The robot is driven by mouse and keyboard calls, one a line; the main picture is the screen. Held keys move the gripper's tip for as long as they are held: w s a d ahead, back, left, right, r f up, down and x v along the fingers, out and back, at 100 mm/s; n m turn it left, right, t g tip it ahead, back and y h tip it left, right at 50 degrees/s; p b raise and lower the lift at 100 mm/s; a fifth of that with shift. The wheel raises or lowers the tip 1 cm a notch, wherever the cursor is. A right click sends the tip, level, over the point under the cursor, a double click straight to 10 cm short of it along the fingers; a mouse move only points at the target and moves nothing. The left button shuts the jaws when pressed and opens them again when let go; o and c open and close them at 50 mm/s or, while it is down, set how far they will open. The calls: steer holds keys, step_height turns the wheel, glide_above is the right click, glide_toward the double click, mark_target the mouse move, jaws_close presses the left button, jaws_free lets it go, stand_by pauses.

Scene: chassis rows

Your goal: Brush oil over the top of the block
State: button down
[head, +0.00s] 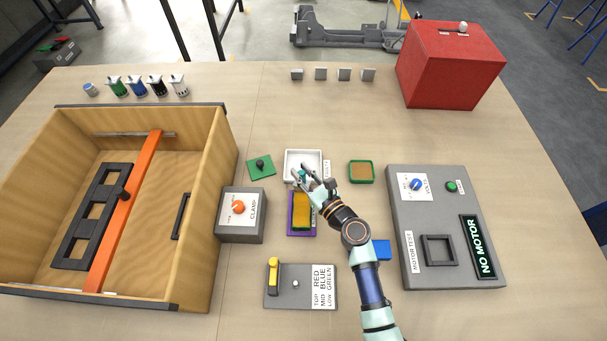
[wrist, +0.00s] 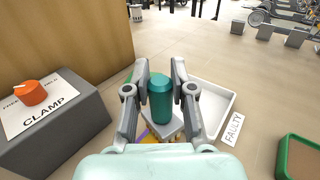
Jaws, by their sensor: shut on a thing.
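My gripper (head: 304,178) is shut on a teal cylindrical handle (wrist: 160,98) with a grey block-like head (wrist: 172,124) below it; I take this to be the brush. In the head view it is largely hidden by my fingers, near the front edge of the white tray. A yellow block (head: 301,211) with a green edge sits in a purple holder (head: 290,226), just in front of my gripper. In the wrist view, slivers of yellow and purple show below the grey head; whether it touches the block I cannot tell. A green-rimmed brown pad (head: 361,172) lies to the right.
The white tray (head: 290,155), labelled FAULTY, is behind. The grey CLAMP box (head: 240,228) stands left. A green plate with a black knob (head: 260,166), a blue block (head: 381,250) and the motor test panel (head: 452,195) are nearby.

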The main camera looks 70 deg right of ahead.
steer(key=shift+a+r+p, duration=0.2)
steer(key=shift+r+p, duration=0.15)
steer(key=shift+r, duration=0.2)
step_height(320, 180, up, 5)
steer(key=p, duration=0.4)
steer(key=shift+d+f+p, duration=0.1)
steer(key=shift+f+p, duration=0.1)
steer(key=shift+p, duration=0.2)
